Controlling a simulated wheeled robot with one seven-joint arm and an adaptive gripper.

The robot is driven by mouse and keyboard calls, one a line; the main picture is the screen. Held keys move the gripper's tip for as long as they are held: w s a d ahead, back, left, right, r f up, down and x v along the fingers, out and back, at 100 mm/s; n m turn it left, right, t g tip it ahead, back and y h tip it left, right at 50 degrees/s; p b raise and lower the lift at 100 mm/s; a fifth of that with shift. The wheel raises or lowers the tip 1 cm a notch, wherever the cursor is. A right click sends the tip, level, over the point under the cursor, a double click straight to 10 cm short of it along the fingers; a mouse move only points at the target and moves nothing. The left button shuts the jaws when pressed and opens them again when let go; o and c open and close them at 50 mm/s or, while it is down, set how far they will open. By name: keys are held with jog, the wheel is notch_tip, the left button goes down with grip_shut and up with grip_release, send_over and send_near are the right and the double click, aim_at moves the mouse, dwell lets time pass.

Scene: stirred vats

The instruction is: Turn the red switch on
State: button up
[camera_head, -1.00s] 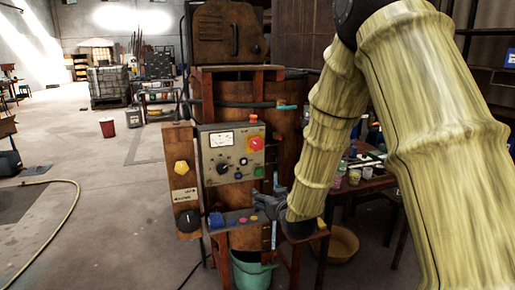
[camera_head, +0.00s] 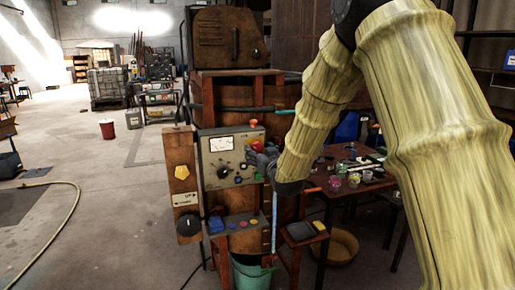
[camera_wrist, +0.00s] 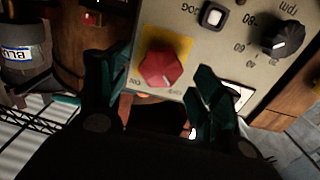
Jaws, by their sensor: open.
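The red switch (camera_wrist: 161,69) is a faceted red knob on a yellow plate, on the beige control panel (camera_wrist: 216,50). The wrist view shows the panel upside down, with small lettering beside the knob. In the head view the red switch (camera_head: 257,145) is at the panel's upper right, partly covered by my gripper (camera_head: 262,160). My gripper is open and empty. In the wrist view its two dark teal fingers (camera_wrist: 155,82) stand apart, one left and one right of the knob. I see no contact with the knob.
The panel also bears a black dial (camera_wrist: 283,38), a pale square button (camera_wrist: 212,16) and a gauge (camera_head: 221,144). A cluttered table (camera_head: 375,185) is at right, and a green bucket (camera_head: 250,274) below.

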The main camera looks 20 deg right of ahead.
aim_at(256, 148)
jog(key=shift+w, duration=1.45)
jog(key=c, duration=1.1)
